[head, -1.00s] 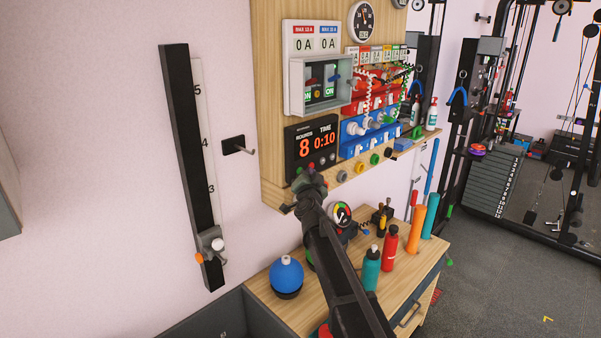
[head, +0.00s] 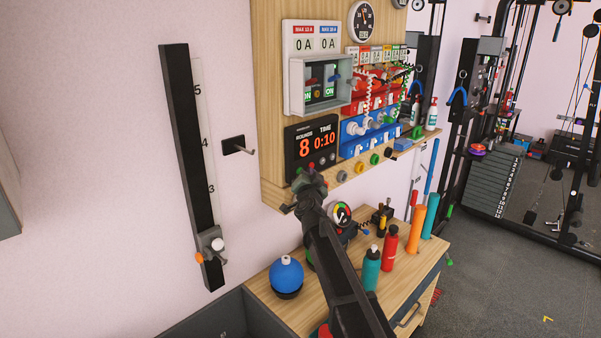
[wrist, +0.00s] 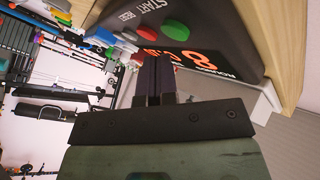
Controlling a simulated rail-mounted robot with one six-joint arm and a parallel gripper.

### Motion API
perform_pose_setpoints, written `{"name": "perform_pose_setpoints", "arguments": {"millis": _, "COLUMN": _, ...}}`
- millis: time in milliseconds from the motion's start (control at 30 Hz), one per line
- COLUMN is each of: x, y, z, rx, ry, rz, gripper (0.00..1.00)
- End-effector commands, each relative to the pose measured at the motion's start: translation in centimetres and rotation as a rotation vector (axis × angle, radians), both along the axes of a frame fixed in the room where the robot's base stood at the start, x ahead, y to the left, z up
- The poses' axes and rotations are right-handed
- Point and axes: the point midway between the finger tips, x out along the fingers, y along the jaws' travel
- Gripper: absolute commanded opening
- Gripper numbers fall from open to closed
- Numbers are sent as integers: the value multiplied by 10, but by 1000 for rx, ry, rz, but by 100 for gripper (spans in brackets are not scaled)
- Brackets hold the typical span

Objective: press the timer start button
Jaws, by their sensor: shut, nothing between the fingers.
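The black timer (head: 312,141) hangs on the wooden board and reads ROUNDS 8, TIME 0:10. In the wrist view the timer's face (wrist: 213,15) appears turned over, with START and RESET labels, a green button (wrist: 173,31) and a red button (wrist: 176,57). My gripper (head: 311,174) is at the timer's lower edge in the head view and hides part of it.
Coloured knobs (head: 374,159) and blue modules (head: 366,130) sit right of the timer. A wooden bench (head: 404,282) below holds bottles, a round gauge (head: 340,214) and a blue ball-shaped object (head: 286,273). A vertical scale (head: 192,165) is on the wall at left.

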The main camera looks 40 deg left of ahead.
Motion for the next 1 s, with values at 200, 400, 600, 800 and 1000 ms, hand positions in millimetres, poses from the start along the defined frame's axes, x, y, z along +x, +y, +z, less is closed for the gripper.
{"name": "perform_pose_setpoints", "arguments": {"millis": 200, "x": 0, "y": 0, "z": 0, "rx": 0, "ry": 0, "rz": 0, "gripper": 0}}
{"name": "perform_pose_setpoints", "arguments": {"millis": 400, "x": 0, "y": 0, "z": 0, "rx": 0, "ry": 0, "rz": 0, "gripper": 0}}
{"name": "perform_pose_setpoints", "arguments": {"millis": 600, "x": 0, "y": 3, "z": 0, "rx": 0, "ry": 0, "rz": 0, "gripper": 0}}
{"name": "perform_pose_setpoints", "arguments": {"millis": 800, "x": 1, "y": 9, "z": 0, "rx": 0, "ry": 0, "rz": 0, "gripper": 0}}
{"name": "perform_pose_setpoints", "arguments": {"millis": 1000, "x": 0, "y": 9, "z": 0, "rx": 0, "ry": 0, "rz": 0, "gripper": 0}}
